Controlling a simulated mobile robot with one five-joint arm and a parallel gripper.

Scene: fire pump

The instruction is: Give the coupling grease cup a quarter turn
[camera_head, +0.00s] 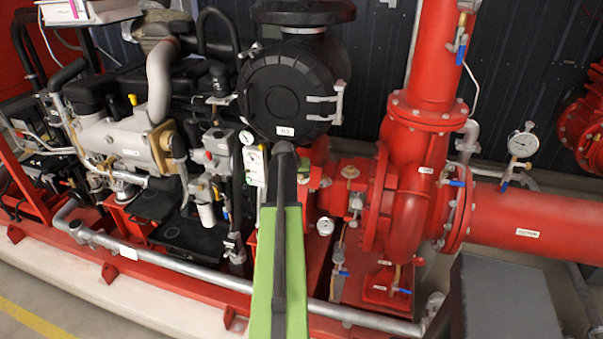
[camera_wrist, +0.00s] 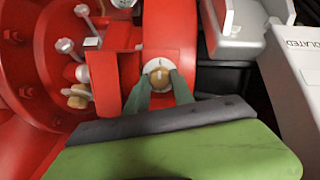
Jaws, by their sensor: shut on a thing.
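The coupling grease cup (camera_wrist: 161,79) shows in the wrist view as a small round brass-coloured cap with a pale line across its face. It sits on a white round plate (camera_wrist: 159,64) with a dark tick mark, set on a red guard. My gripper (camera_wrist: 161,84) has one grey-green finger on each side of the cup and is shut on it. The cup's lower sides are partly hidden by the fingers. In the head view my green arm reaches up the middle, and the cup is hidden behind it.
In the wrist view a red bracket (camera_wrist: 118,74) stands close left of the fingers, with a red flange (camera_wrist: 30,60) beyond. A white labelled box (camera_wrist: 295,75) lies right. In the head view the engine (camera_head: 130,130) is left and the red pump (camera_head: 410,200) is right.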

